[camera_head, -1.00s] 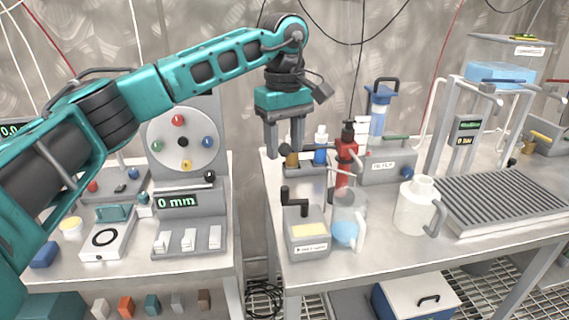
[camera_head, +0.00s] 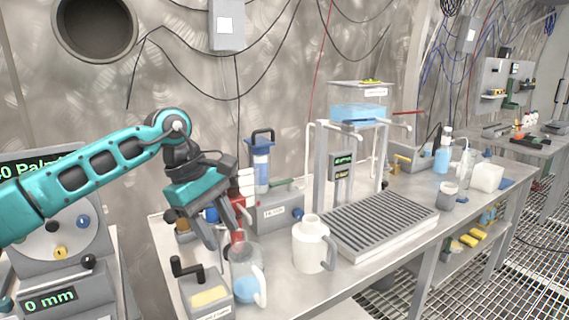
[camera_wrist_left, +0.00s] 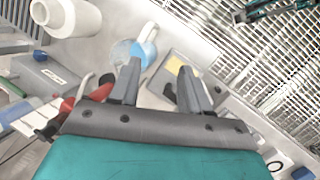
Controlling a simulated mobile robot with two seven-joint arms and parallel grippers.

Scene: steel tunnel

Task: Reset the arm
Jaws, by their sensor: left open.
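My left arm comes in from the left in the head view, teal and dark grey, bent at an elbow. My left gripper (camera_head: 222,235) points down above the steel table (camera_head: 350,275), close to a red bottle (camera_head: 238,200) and a clear pitcher (camera_head: 245,262). In the left wrist view its two fingers (camera_wrist_left: 160,85) are spread apart with nothing between them. The pitcher with blue liquid (camera_wrist_left: 144,54) and a grey box with a yellow panel (camera_wrist_left: 178,72) lie beyond the fingertips.
A white jug (camera_head: 310,248) stands right of the pitcher. A grey crank box (camera_head: 205,290) stands at the table's front left. A ribbed tray (camera_head: 378,222) and a frame with a blue tank (camera_head: 357,112) fill the middle. A dial panel (camera_head: 60,245) is at left.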

